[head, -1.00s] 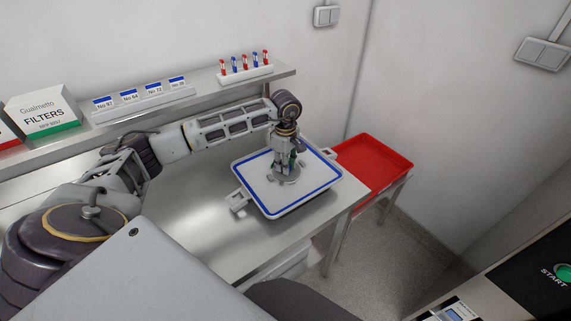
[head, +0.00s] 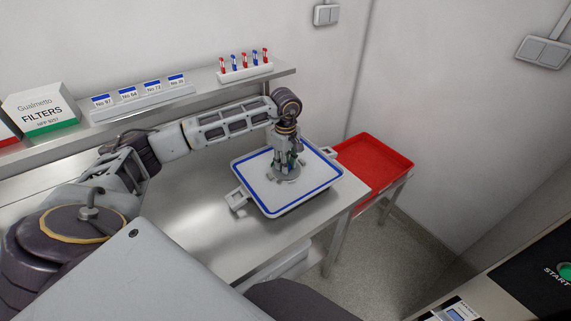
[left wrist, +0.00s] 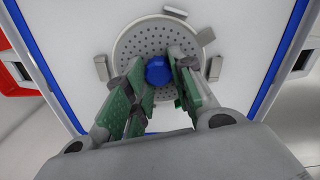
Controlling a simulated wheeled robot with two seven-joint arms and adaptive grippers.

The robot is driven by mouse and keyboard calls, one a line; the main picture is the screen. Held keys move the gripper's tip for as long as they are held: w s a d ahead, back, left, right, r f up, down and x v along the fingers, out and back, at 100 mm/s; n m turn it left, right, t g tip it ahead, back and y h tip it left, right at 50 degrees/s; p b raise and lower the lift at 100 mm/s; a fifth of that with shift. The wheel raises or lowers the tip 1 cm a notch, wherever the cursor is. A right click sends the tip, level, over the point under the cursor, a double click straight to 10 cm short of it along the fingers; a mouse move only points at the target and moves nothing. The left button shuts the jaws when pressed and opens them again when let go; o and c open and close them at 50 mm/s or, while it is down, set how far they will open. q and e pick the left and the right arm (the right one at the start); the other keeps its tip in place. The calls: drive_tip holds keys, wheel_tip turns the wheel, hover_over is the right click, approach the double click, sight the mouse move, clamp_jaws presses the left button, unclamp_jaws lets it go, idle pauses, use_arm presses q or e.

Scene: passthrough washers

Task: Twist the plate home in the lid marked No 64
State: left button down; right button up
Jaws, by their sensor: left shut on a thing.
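A white lid (head: 310,188) with a blue border strip lies flat on the steel bench; no number shows on it. A grey round perforated plate (left wrist: 135,48) with a blue knob (left wrist: 158,71) sits at its middle. Several small grey lugs (left wrist: 214,67) stand around the plate's rim in the left wrist view; whether they overlap it is hard to tell. My left gripper (head: 286,168) reaches down over the plate, and its green-padded fingers (left wrist: 160,85) are shut on the blue knob. The fingers hide the near part of the plate. My right gripper is out of view.
A shelf behind holds cards, one reading No 64 (head: 128,92), a filters box (head: 40,112), and a rack of red and blue pieces (head: 245,73). A red tray (head: 372,165) stands right of the bench. The bench left of the lid is clear.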

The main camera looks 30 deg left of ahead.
use_arm(q)
drive_tip(key=shift+f+m+b, duration=0.15)
drive_tip(key=shift+m+b, duration=0.7)
drive_tip(key=shift+m, duration=0.85)
drive_tip(key=shift+w+m+b, duration=0.1)
drive_tip(key=shift+m+b, duration=0.75)
drive_tip(key=shift+m, duration=1.15)
drive_tip(key=c, duration=0.6)
unclamp_jaws()
drive_tip(key=shift+c, duration=0.2)
drive_tip(key=shift+r, duration=0.25)
drive_tip(key=shift+r+p, duration=1.8)
drive_tip(key=shift+r, duration=1.55)
